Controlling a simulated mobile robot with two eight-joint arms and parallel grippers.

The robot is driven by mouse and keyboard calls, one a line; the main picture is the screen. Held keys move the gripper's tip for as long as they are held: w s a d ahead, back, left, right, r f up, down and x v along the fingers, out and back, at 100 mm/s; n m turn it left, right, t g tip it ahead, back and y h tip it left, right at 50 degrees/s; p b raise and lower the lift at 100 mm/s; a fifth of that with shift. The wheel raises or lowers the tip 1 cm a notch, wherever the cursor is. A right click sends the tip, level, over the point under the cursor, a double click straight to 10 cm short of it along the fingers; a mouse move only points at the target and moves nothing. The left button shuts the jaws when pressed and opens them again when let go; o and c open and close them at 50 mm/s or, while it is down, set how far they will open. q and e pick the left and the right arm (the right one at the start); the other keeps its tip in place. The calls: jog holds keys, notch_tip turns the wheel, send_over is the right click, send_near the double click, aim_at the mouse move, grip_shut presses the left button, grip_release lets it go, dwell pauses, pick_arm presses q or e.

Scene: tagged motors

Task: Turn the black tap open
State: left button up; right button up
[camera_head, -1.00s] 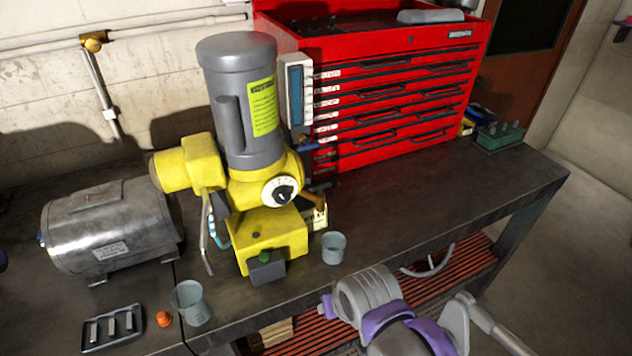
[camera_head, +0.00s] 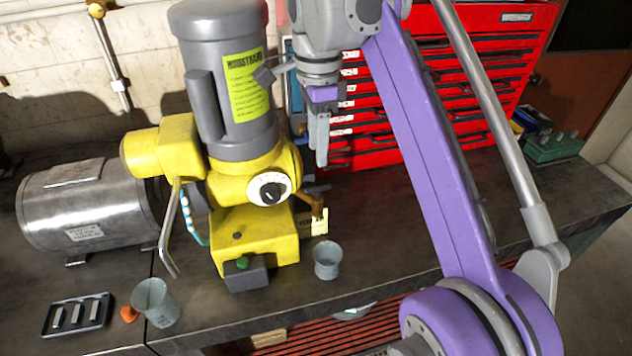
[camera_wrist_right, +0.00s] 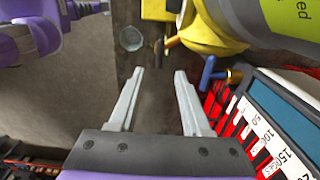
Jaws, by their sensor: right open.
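The black tap (camera_head: 316,188) sits at the right side of the yellow motor, and its dark handle stands out beside a brown-handled tap (camera_head: 312,204). In the right wrist view the black tap (camera_wrist_right: 159,47) shows small, just beyond the gap between my fingertips. A blue-handled tap (camera_wrist_right: 208,70) is to its right. My right gripper (camera_head: 320,160) is open and empty, pointing down above the black tap in the head view. In the right wrist view my right gripper (camera_wrist_right: 158,73) shows both fingers apart, not touching any tap. My left gripper is out of view.
The yellow and grey motor (camera_head: 240,185) stands on the dark bench (camera_head: 400,235), with a red tool chest (camera_head: 460,110) behind. A grey cup (camera_head: 327,260) stands in front of the taps. A silver motor (camera_head: 88,210), another cup (camera_head: 156,302) and a tray (camera_head: 78,315) are at left.

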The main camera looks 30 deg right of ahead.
aim_at(318, 186)
notch_tip(318, 186, down, 10)
jog(key=shift+r+b, duration=0.2)
jog(key=shift+b, duration=0.85)
grip_shut()
